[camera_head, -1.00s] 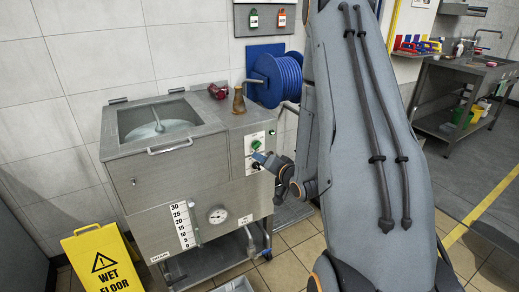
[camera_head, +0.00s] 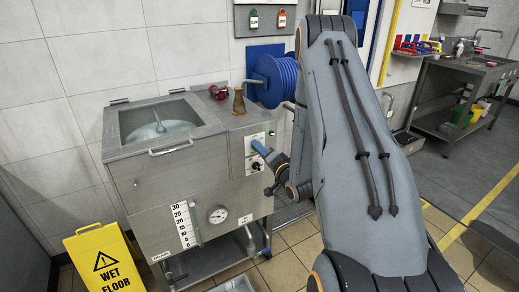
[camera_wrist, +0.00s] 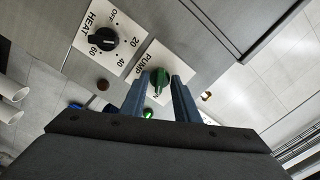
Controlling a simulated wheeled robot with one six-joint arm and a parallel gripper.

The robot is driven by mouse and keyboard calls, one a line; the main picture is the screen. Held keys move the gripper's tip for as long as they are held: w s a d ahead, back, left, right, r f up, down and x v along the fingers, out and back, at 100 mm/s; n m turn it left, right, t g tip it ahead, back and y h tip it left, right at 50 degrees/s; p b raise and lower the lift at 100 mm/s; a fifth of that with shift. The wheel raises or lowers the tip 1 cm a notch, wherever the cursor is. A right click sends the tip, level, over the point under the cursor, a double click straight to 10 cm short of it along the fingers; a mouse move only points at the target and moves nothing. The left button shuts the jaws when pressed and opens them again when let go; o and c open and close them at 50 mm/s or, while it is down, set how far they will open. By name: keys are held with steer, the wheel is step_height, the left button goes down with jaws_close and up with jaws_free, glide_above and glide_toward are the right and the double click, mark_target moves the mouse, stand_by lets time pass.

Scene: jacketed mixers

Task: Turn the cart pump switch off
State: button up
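The steel cart (camera_head: 150,190) stands against the wall, with a white control panel on its right front. In the wrist view, the green pump switch (camera_wrist: 160,81) sits on a plate marked PUMP. Its narrow handle runs roughly up and down in the picture, and the lettering below it is partly covered. My gripper (camera_wrist: 160,77) is open, with one blue finger on each side of the switch; I cannot tell whether either finger touches it. In the head view, my gripper (camera_head: 258,147) is at the panel and hides the switch.
A black HEAT knob (camera_wrist: 103,39) is close beside the pump plate. A lit green lamp (camera_wrist: 148,113) shows near the fingers. A brown bottle (camera_head: 239,101) and a red object (camera_head: 218,92) stand on the cart top. A blue hose reel (camera_head: 277,80) is behind. A wet-floor sign (camera_head: 104,260) stands front left.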

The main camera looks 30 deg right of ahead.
steer(key=shift+w, duration=0.15)
jaws_close()
steer(key=shift+n, duration=0.4)
steer(key=n+b, duration=0.2)
steer(key=n, duration=0.9)
stand_by(0.5)
jaws_free()
